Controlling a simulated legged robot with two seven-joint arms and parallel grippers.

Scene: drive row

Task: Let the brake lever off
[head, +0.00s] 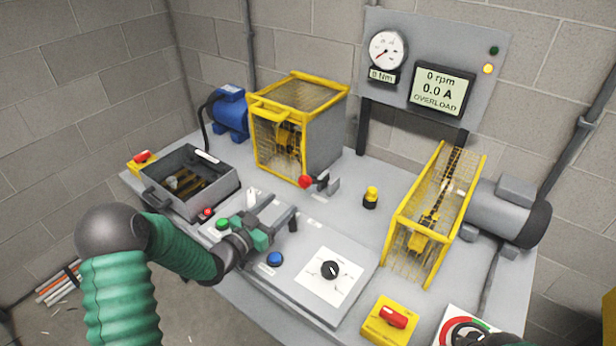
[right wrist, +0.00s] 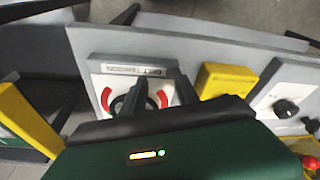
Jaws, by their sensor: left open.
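A red ball knob (head: 305,182) on a short dark lever and bracket (head: 327,185) stands at the front corner of the left yellow guard; it looks like the brake lever. My left gripper (head: 284,212) is open and empty over the sloping control panel, in front of and below the red knob, apart from it. My right gripper (right wrist: 157,90) shows in the right wrist view with two dark fingers apart, in front of the belt tension dial (right wrist: 163,97). Whether a finger touches the dial's knob is unclear.
A yellow mesh guard (head: 300,93) stands behind the lever, and another yellow guard (head: 408,232) stands right. An open grey box (head: 165,198) sits left. The panel carries a blue button (head: 275,259) and a rotary knob (head: 329,269). The display (head: 441,89) reads 0 rpm, 0.0 A, OVERLOAD.

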